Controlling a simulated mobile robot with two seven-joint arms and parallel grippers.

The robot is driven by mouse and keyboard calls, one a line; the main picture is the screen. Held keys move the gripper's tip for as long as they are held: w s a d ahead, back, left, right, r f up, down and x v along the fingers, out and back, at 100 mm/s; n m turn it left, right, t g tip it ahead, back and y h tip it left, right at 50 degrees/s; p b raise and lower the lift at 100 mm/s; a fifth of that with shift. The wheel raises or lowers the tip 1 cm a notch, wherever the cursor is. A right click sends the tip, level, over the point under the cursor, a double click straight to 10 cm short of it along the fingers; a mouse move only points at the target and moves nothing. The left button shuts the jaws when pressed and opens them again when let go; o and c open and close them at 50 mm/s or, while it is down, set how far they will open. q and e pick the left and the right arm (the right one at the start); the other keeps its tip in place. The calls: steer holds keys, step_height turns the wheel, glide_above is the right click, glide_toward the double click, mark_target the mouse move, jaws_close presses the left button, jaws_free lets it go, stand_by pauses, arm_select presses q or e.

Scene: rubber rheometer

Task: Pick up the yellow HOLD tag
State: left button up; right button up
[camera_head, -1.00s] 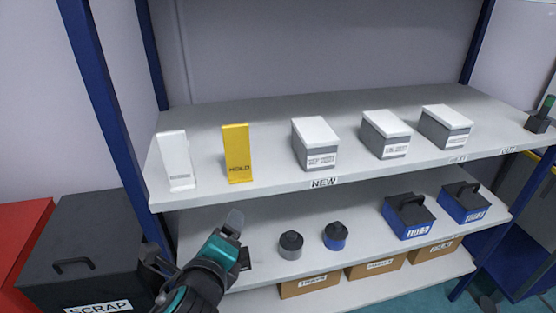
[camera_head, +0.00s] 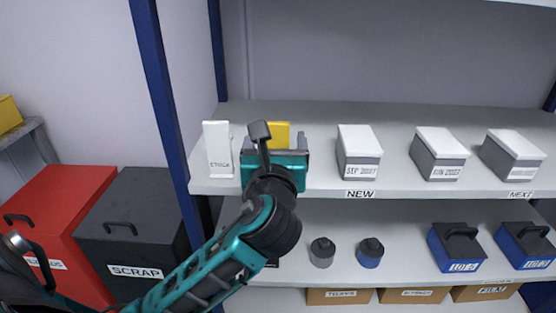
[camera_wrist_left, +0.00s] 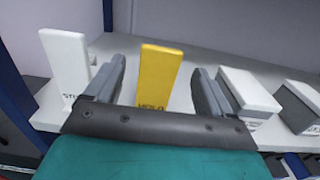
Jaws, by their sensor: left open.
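The yellow HOLD tag (camera_head: 278,132) stands upright on the upper shelf. In the head view my left gripper (camera_head: 278,140) covers most of it, and only its top shows. In the left wrist view the tag (camera_wrist_left: 158,76) stands between the two open fingers of my left gripper (camera_wrist_left: 160,92), with a gap on each side. The fingers do not touch it, and its lower edge is hidden behind the gripper body. My right gripper is not clearly in view.
A white tag (camera_head: 217,148) stands just left of the gripper. A grey box with a white lid (camera_head: 358,153) stands to the right, with more boxes beyond. A blue post (camera_head: 160,90) rises at the left. A black SCRAP bin (camera_head: 135,225) and a red bin (camera_head: 58,220) stand lower left.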

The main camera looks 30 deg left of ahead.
mark_target(276, 133)
arm_select(q)
steer(key=shift+x, duration=3.1)
steer(key=shift+c, duration=0.5)
steer(key=c, duration=1.3)
